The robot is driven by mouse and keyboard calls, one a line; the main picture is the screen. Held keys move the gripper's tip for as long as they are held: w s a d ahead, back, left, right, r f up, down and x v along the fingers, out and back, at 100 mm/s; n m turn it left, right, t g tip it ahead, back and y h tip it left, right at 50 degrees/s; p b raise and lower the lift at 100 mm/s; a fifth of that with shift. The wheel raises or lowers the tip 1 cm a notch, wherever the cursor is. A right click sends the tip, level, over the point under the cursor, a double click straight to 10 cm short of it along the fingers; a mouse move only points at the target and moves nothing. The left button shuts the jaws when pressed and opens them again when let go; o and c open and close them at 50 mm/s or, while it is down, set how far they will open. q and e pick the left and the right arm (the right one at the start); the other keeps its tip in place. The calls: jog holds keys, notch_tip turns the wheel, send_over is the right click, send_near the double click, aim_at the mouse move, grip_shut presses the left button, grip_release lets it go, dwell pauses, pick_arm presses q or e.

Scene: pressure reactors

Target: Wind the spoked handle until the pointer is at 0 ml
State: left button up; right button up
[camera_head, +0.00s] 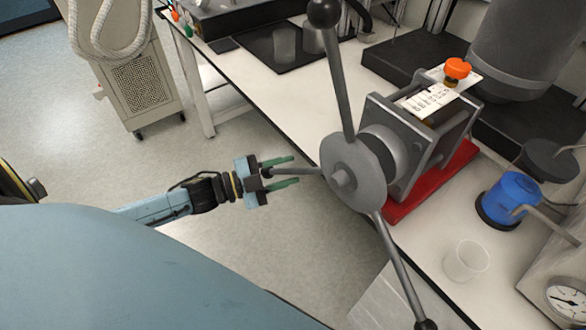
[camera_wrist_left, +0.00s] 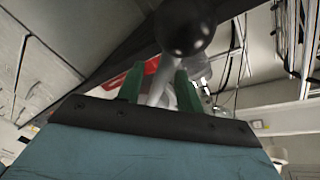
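The spoked handle (camera_head: 352,172) has a grey hub and several rods tipped with black balls, one up, one down to the right, one left. It is on the front of a metal block on a red base. My left gripper (camera_head: 295,170) points right at the hub, its green fingers open on either side of the left spoke. The left wrist view shows a black ball (camera_wrist_left: 185,28) close to the camera and a rod between the fingers. A white card with markings (camera_head: 428,101) lies on the block's top; its pointer and reading cannot be made out. My right gripper is not in view.
An orange knob (camera_head: 457,69) is on top of the block. A clear beaker (camera_head: 466,260), a blue device (camera_head: 511,200) and a round gauge (camera_head: 568,302) are at the right. A beige cabinet (camera_head: 140,85) stands at the back left. Open floor is left of the bench.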

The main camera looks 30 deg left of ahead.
pick_arm(q)
jog(key=shift+x, duration=1.1)
grip_shut()
